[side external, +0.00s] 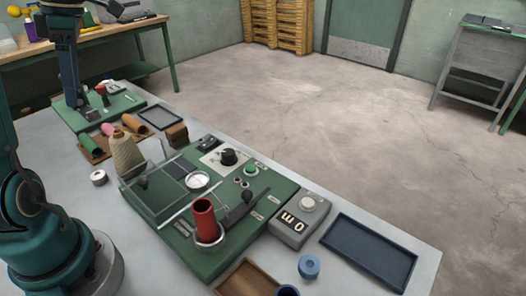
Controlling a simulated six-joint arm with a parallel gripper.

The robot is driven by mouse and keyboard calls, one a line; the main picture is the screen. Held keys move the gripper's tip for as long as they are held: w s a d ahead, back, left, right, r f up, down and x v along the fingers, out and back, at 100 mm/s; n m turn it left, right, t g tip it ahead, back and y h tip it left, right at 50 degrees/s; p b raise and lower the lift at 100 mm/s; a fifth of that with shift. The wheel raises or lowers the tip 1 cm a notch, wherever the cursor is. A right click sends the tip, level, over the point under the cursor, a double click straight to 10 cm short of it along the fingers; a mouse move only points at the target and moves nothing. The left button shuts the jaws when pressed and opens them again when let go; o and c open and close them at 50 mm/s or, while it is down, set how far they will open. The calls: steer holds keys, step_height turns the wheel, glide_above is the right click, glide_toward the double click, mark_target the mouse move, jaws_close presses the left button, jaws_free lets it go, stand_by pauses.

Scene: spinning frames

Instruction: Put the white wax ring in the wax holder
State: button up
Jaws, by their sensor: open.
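A small white ring (99,178), which looks like the wax ring, lies on the grey table left of the large green machine base, with a dark centre. I cannot make out for sure which part is the wax holder. My gripper (88,112) points down at the far left, low over a small green base plate (120,108) with small parts on it. It is open and well behind the white ring, apart from it. Its fingertips are small and hard to separate from the parts around them.
The green machine base (245,215) carries a red bobbin (205,218), a clear guard, a dial and knobs. A cream yarn cone (126,154) stands behind the ring. A grey counter box (298,222), blue tray (368,250) and blue ring (309,267) are at right.

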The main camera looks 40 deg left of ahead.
steer(key=a+n, duration=0.1)
steer(key=n, duration=0.1)
glide_above(99, 173)
steer(key=w, duration=0.1)
steer(key=shift+g, duration=0.3)
steer(key=f, duration=1.5)
steer(key=shift+w+d+f, duration=0.2)
steer(key=shift+f, duration=0.2)
steer(key=shift+x, duration=2.55)
steer(key=shift+w, duration=0.1)
jaws_close()
